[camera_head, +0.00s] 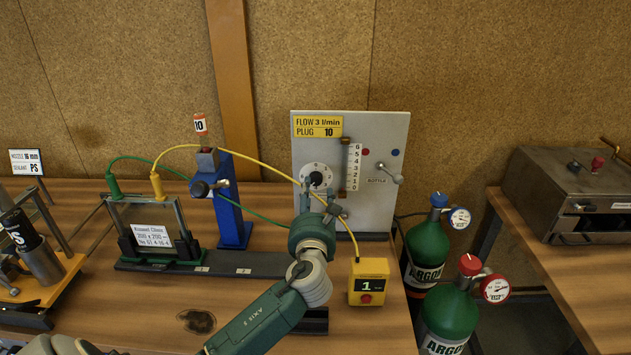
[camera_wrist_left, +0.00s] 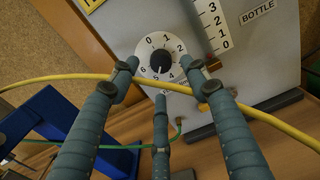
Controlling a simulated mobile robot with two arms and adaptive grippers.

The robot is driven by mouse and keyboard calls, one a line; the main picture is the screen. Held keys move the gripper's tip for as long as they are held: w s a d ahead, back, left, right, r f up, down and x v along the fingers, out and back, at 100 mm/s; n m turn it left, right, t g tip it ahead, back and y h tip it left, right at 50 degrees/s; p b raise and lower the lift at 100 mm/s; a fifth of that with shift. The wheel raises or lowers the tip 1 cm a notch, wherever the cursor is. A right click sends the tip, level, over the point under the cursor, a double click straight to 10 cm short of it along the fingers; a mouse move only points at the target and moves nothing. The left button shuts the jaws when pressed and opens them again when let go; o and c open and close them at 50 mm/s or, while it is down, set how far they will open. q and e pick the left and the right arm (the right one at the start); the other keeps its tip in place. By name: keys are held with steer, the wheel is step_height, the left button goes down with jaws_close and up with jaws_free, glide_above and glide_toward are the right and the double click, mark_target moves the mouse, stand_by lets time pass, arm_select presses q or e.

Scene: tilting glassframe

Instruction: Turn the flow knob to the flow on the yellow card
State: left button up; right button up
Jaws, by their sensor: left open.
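The yellow card (camera_head: 318,126) on the grey panel (camera_head: 385,135) reads "FLOW 3 l/min, PLUG 10". The flow knob (camera_head: 316,179) is black, on a white numbered dial. In the left wrist view the knob (camera_wrist_left: 161,62) faces me, with a pale mark on its lower side near the 4 and 5; the exact setting is hard to read. My left gripper (camera_head: 324,200) is just in front of the dial. Its fingers (camera_wrist_left: 161,76) are open and spread around the lower part of the dial, apart from the knob. My right gripper is not in view.
A yellow cable (camera_head: 262,162) crosses close to my left fingers; I cannot tell if they touch. Right of the knob are a flow scale (camera_head: 353,165) and the bottle lever (camera_head: 390,173). A blue post (camera_head: 234,205) stands left. A yellow counter box (camera_head: 368,282) sits in front.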

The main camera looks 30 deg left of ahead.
mark_target(316, 180)
arm_select(q)
steer(key=shift+p+x, duration=0.3)
steer(key=shift+x, duration=2.5)
steer(key=c, duration=1.1)
steer(key=shift+c, duration=0.2)
steer(key=shift+r, duration=0.15)
